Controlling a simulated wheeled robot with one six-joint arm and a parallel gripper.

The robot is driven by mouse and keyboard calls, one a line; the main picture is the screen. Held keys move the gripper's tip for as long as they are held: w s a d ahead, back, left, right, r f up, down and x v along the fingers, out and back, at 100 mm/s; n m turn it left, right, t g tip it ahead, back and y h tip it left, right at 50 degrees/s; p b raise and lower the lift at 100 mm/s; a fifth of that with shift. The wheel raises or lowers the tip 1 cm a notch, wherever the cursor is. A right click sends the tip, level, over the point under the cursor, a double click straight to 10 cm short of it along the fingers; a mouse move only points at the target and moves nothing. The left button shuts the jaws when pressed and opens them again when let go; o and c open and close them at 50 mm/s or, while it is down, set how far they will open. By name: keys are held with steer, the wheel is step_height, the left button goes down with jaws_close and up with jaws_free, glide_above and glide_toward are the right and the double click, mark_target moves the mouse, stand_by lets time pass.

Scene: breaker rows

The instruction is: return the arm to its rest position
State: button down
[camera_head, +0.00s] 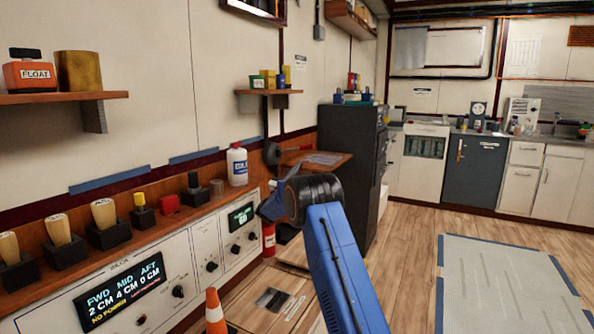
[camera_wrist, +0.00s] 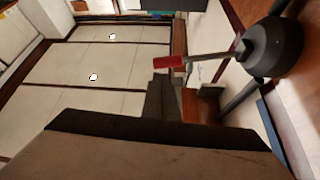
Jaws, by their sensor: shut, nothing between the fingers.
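My blue arm (camera_head: 340,275) rises from the bottom of the head view to a black joint (camera_head: 313,196). Beyond the joint, my gripper (camera_head: 270,205) shows small and partly hidden, beside the right end of the control panel. It is shut, with nothing seen in it. In the wrist view, a large dark-edged shape fills the bottom, close to the camera; I cannot tell which part it is. The arm is raised and bent, apart from the floor.
A panel with a lit display (camera_head: 122,292) and knobs runs along the left wall. Wooden-handled levers (camera_head: 105,213) and a white bottle (camera_head: 237,164) stand on its ledge. A round-based red-handled lever (camera_wrist: 275,47) is on the wall. An orange cone (camera_head: 215,312) stands below. Floor at right is clear.

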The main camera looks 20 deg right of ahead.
stand_by(0.3)
steer(key=s+a+r+n+t+y, duration=0.5)
steer(key=s+a+r+n+y, duration=0.15)
steer(key=a+r+y, duration=0.35)
steer(key=s+a+n+g+y, duration=0.2)
steer(key=s+a+n+y, duration=0.5)
steer(key=s, duration=0.8)
steer(key=s+a+f+g+y, duration=0.1)
steer(key=s+f, duration=0.6)
steer(key=s, duration=1.1)
steer(key=s+a+f+g+y, duration=0.1)
steer(key=s+a+f+g, duration=0.2)
steer(key=s, duration=1.5)
steer(key=s+a+f+g+y, duration=0.1)
steer(key=s+a+f+g, duration=0.2)
steer(key=s+f+g, duration=0.4)
steer(key=s+f, duration=0.6)
steer(key=s, duration=0.6)
